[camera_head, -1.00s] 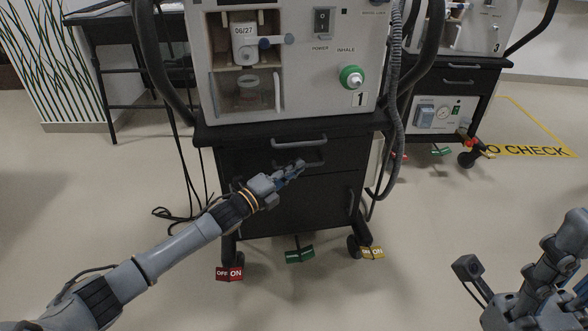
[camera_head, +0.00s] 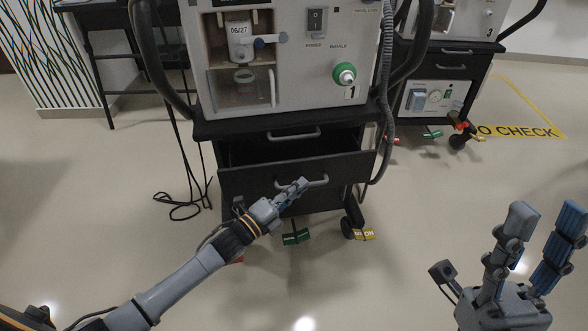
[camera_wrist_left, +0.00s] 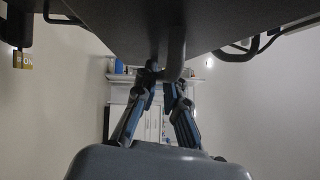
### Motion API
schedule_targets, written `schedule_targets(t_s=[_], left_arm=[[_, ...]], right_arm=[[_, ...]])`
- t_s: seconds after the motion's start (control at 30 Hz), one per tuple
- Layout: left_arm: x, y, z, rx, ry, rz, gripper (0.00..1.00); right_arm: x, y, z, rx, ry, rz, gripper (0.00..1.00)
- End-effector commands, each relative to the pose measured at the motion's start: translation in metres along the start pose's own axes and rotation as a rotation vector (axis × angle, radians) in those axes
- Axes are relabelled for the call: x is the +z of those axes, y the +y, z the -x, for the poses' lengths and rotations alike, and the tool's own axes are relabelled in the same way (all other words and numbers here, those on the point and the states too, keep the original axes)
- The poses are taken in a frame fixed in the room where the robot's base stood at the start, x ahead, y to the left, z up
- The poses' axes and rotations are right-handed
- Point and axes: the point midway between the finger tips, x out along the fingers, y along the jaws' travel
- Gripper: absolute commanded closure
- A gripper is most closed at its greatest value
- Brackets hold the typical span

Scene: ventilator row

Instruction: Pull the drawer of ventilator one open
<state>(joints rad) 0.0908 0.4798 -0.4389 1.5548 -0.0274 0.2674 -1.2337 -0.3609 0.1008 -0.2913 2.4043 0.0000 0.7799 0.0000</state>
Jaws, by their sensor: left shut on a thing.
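Ventilator one (camera_head: 300,60) is a grey unit marked 1 on a black cart. The cart's drawer (camera_head: 245,181) stands pulled out, with its dark inside showing above its front panel. My left gripper (camera_head: 301,186) is shut on the drawer's handle (camera_head: 318,182), at the front panel. In the left wrist view the handle (camera_wrist_left: 176,62) runs down between the fingertips of my left gripper (camera_wrist_left: 162,76), under the dark drawer front. My right gripper (camera_head: 546,212) is open and empty at the lower right, away from the cart.
A shut upper drawer with its own handle (camera_head: 293,135) sits above the open one. Coloured pedals (camera_head: 297,237) and casters are at the cart's foot. Cables (camera_head: 180,205) lie on the floor to the left. Ventilator three (camera_head: 455,20) stands at the right. The floor in front is clear.

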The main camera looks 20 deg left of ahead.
Motion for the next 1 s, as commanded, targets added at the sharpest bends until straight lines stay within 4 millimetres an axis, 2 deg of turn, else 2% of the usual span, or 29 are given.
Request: schedule_targets(t_s=[0.03,0.17,0.3,0.4,0.53,0.7,1.0], left_arm=[[-0.007,-0.004,0.005,0.002,0.001,0.004,1.00],[-0.023,-0.007,0.015,0.004,0.000,0.006,1.00],[-0.040,-0.011,0.026,0.003,0.001,0.004,1.00],[-0.051,-0.013,0.033,0.004,0.000,0.005,1.00],[-0.064,-0.016,0.042,0.002,0.000,0.005,1.00],[-0.077,-0.019,0.050,0.002,0.000,0.003,1.00],[-0.089,-0.020,0.058,0.002,0.001,0.002,1.00]], right_arm=[[0.017,0.002,-0.005,0.002,-0.099,0.007,0.60],[0.059,0.006,0.000,0.008,-0.335,0.019,0.60],[0.098,0.012,0.016,0.017,-0.567,0.032,0.60],[0.118,0.016,0.032,0.023,-0.713,0.039,0.60],[0.138,0.020,0.053,0.032,-0.875,0.046,0.60],[0.153,0.025,0.078,0.042,-1.039,0.052,0.60],[0.163,0.029,0.102,0.051,-1.177,0.057,0.60]])
